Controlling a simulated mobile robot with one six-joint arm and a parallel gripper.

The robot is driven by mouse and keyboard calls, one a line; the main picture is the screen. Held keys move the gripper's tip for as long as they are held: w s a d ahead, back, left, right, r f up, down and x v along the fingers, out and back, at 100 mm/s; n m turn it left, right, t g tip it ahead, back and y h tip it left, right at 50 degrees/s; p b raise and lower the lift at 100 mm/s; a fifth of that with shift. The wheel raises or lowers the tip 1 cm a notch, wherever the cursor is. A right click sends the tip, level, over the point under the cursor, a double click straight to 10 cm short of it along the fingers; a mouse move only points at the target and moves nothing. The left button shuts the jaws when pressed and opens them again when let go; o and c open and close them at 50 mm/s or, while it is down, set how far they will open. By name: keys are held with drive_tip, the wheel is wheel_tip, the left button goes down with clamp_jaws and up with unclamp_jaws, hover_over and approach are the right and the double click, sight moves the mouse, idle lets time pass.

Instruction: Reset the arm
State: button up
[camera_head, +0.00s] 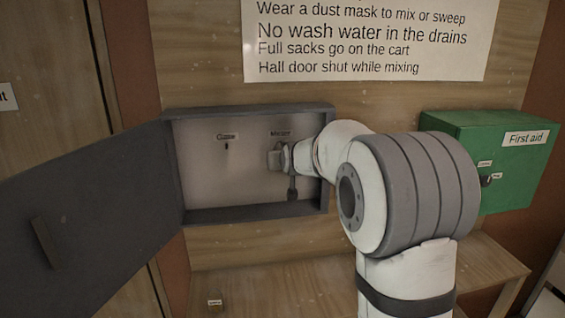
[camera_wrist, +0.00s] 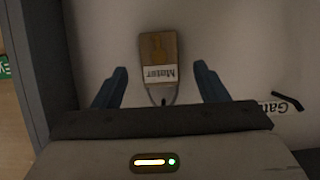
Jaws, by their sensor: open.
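My gripper (camera_head: 277,158) reaches into the open grey wall cabinet (camera_head: 320,110), in front of its right side. In the wrist view, which is upside down, my gripper (camera_wrist: 161,67) is open, with one blue finger on each side of a brown tag (camera_wrist: 159,47). The tag has a white "Mixer" label and a thin loop at its end, against the cabinet's pale back panel. The fingers look apart from the tag. What holds the loop is partly hidden by the gripper body.
The cabinet door (camera_head: 90,210) stands wide open to the left. An empty hook (camera_head: 227,146) sits under the "Gate" label. A green first aid box (camera_head: 455,125) is close right of my arm. A small tagged item (camera_head: 214,301) lies on the wooden bench (camera_head: 300,285) below.

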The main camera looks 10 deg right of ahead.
drive_tip(key=s+f+g+b, duration=0.1)
drive_tip(key=s+f+g, duration=0.2)
drive_tip(key=s, duration=1.1)
drive_tip(key=s+f+g+b, duration=0.1)
drive_tip(key=s+f+g, duration=0.2)
drive_tip(key=s, duration=1.2)
drive_tip(key=s+f+g+b, duration=0.1)
drive_tip(key=s+f+g, duration=0.2)
drive_tip(key=s+f, duration=0.5)
drive_tip(key=s, duration=0.6)
drive_tip(key=shift+s+f+g+b, duration=0.25)
drive_tip(key=shift+s+g+b, duration=0.1)
drive_tip(key=shift+g+b, duration=0.05)
